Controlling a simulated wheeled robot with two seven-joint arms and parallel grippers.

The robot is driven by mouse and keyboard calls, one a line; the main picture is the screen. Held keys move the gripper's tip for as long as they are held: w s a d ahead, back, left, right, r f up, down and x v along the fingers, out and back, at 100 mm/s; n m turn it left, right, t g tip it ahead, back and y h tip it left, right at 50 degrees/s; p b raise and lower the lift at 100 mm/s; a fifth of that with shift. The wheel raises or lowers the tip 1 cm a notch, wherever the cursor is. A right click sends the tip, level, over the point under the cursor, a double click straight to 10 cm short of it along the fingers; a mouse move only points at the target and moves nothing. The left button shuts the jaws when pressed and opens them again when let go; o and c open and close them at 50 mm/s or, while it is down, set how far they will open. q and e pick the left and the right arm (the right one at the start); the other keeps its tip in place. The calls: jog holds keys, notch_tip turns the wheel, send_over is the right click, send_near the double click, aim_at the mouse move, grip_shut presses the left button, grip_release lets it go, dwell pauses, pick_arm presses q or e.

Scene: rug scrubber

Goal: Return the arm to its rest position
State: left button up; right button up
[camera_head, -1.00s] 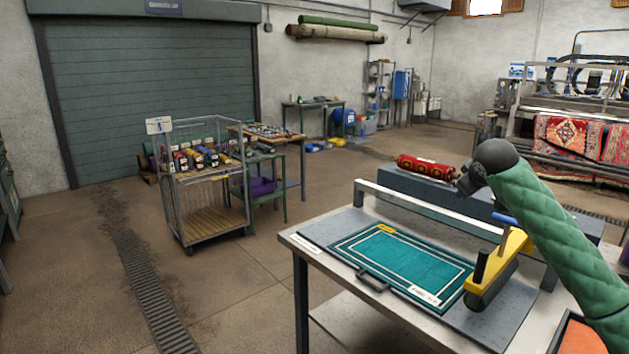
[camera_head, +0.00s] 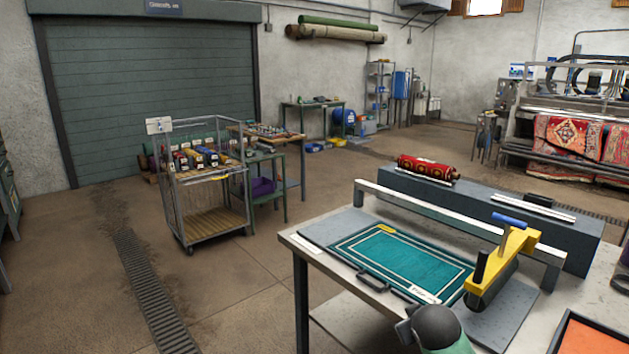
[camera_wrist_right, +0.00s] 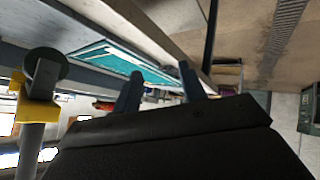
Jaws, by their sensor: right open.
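My right arm shows at the bottom of the head view as a dark rounded joint and a green sleeve, low at the table's front edge. Its gripper is hidden there. In the right wrist view my right gripper (camera_wrist_right: 160,88) is open, its two dark fingers apart with nothing between them. The teal bordered rug (camera_head: 400,262) lies flat on the work table (camera_head: 335,270); it also shows beyond the fingers in the wrist view (camera_wrist_right: 135,62). The yellow scrubber (camera_head: 505,262) with blue and black handles stands at the rug's right end, apart from my arm. My left gripper is not in view.
A grey rail (camera_head: 455,218) spans the table's back. Behind it, a red patterned rug roll (camera_head: 428,170) rests on a grey block (camera_head: 480,210). An orange tray (camera_head: 590,338) is at the lower right. A wire cart (camera_head: 205,200) stands on open floor at left.

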jog(key=s+a+f+g, duration=0.2)
jog(key=s+f, duration=0.8)
jog(key=s, duration=0.2)
jog(key=s+a+f+m+g+y, duration=0.1)
jog(key=s+a+f+g, duration=0.2)
jog(key=s+f, duration=0.6)
jog(key=s+a+f+m+g+y, duration=0.1)
jog(key=s+a+f+g, duration=0.2)
jog(key=s+f, duration=0.7)
jog(key=s, duration=0.7)
jog(key=shift+s+f, duration=0.2)
jog(key=shift+f, duration=0.15)
jog(key=shift+a, duration=0.1)
